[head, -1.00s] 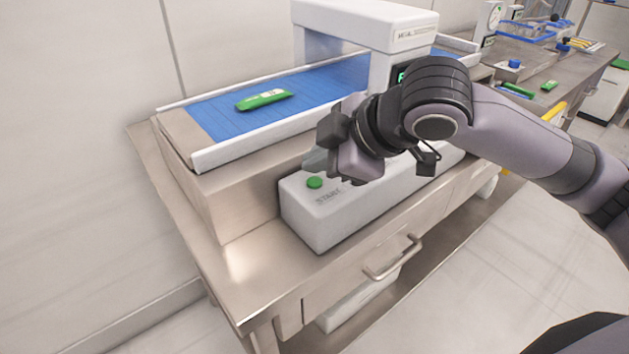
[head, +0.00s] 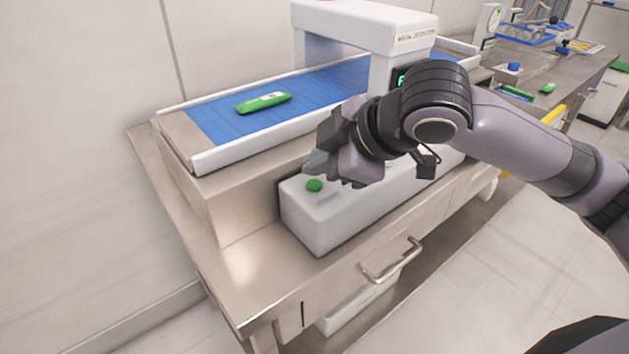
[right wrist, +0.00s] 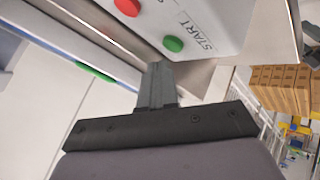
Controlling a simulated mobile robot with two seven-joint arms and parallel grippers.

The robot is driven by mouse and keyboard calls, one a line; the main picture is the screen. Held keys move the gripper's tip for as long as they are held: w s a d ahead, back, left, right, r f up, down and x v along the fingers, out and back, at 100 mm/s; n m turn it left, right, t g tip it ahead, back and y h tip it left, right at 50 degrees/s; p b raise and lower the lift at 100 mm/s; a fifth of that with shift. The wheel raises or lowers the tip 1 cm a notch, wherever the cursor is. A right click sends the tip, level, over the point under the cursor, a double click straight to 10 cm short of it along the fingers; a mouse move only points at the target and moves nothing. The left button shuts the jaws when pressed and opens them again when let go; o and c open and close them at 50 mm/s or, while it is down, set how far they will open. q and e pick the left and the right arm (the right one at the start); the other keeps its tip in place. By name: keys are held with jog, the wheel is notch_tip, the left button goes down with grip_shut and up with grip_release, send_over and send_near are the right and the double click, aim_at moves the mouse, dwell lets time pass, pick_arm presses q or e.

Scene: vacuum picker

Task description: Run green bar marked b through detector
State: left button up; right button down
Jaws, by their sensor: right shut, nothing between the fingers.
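A green bar (head: 264,102) with a pale label lies on the blue conveyor belt (head: 215,122), before the white detector arch (head: 345,22). I cannot read a letter on it. It also shows in the right wrist view (right wrist: 95,71). My right gripper (head: 314,163) is shut and empty, just above the green button (head: 314,185) on the white control box (head: 325,225). In the right wrist view the closed fingertips (right wrist: 157,72) are close to the green START button (right wrist: 173,43); I cannot tell whether they touch it. My left gripper is not in view.
A red button (right wrist: 127,7) sits beside the green one on the box. The steel table (head: 240,262) has a drawer handle (head: 392,262) at its front. Farther back, another bench holds a blue tray (head: 525,34) and green pieces (head: 517,93).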

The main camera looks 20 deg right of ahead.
jog(key=shift+f, duration=0.1)
dwell(0.7)
jog(key=shift+f, duration=0.3)
